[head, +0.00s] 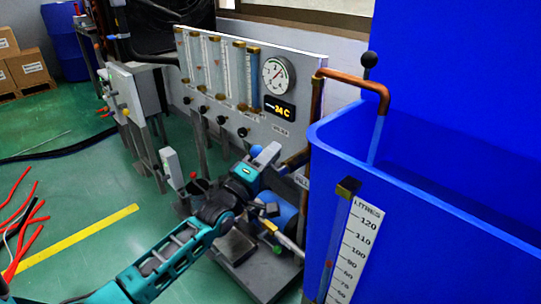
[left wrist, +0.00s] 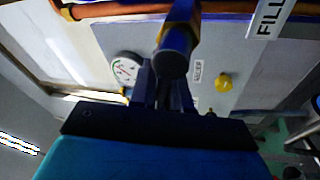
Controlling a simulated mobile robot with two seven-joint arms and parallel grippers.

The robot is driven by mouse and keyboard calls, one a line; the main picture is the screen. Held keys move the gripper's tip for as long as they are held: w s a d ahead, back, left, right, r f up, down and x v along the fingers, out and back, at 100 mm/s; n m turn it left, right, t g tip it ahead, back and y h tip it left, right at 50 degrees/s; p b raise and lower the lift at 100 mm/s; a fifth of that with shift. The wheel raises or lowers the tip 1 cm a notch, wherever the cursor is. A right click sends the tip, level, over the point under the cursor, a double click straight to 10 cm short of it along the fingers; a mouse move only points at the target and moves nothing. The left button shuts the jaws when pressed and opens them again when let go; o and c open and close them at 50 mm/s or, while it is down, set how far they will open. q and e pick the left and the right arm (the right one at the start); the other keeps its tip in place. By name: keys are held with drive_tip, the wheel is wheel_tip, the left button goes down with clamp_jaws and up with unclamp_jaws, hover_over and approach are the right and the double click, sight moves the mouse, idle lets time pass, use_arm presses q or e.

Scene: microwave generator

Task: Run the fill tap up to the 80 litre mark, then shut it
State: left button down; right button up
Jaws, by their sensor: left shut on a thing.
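My left gripper (head: 264,158) is shut on the blue handle of the fill tap (head: 257,151), beside the copper pipe. In the left wrist view the blue tap handle (left wrist: 173,62) sits at the fingers of the gripper (left wrist: 160,90). The copper spout (head: 352,80) hangs over the blue tank (head: 400,185), and a pale blue stream (head: 376,140) falls from it into the tank. The litre scale (head: 358,246) on the tank front has a sight tube (head: 338,235) with a small red mark beside it. I cannot make out the water level clearly. My right gripper is out of view.
A panel (head: 290,85) with several flow tubes, a round gauge (head: 278,75) and a 24 C display (head: 280,107) stands behind the gripper. A blue pump (head: 282,215) sits below my left arm. Red cables (head: 22,235) lie on the green floor at left.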

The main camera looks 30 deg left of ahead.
use_arm(q)
drive_tip(key=n+p, duration=0.1)
drive_tip(key=f+n+y, duration=0.1)
drive_tip(key=n, duration=0.1)
drive_tip(key=n+p, duration=0.1)
drive_tip(key=shift+a+f+n+p, duration=0.15)
drive_tip(key=shift+f+n+p, duration=0.1)
drive_tip(key=shift+n+p, duration=0.05)
drive_tip(key=c, duration=1.2)
unclamp_jaws()
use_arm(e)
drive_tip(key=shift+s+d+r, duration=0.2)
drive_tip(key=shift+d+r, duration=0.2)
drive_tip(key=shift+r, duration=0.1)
use_arm(q)
drive_tip(key=p+v, duration=0.1)
drive_tip(key=v, duration=0.5)
drive_tip(key=p+v, duration=0.1)
drive_tip(key=v, duration=0.5)
drive_tip(key=shift+s+r, duration=0.15)
drive_tip(key=shift+s, duration=0.3)
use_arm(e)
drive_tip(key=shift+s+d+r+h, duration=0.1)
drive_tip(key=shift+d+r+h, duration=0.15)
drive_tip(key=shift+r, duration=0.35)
